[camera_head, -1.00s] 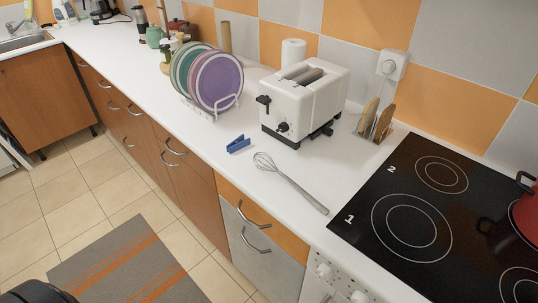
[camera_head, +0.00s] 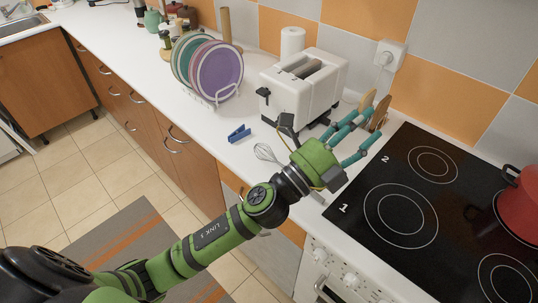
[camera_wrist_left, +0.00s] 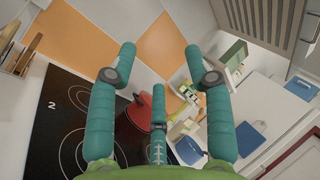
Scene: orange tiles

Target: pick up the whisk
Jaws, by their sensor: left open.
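The metal wire whisk (camera_head: 265,153) lies on the white counter in front of the toaster. In the head view its wire end shows, and my left arm and gripper cover most of its handle. My left gripper (camera_head: 362,130) is green with teal fingers. It is open and empty, above the counter between the toaster and the stove, over the whisk's handle side. In the left wrist view the spread fingers of the left gripper (camera_wrist_left: 158,85) point toward the wall and stove, and the whisk is not seen there. My right gripper is not in view.
A white toaster (camera_head: 303,95) stands behind the whisk. A blue clip (camera_head: 239,133) lies left of it. Plates (camera_head: 215,72) stand in a rack farther left. The black stove (camera_head: 395,205) is at right with a red pot (camera_head: 519,203). A wooden-sided holder (camera_head: 379,113) stands by the wall.

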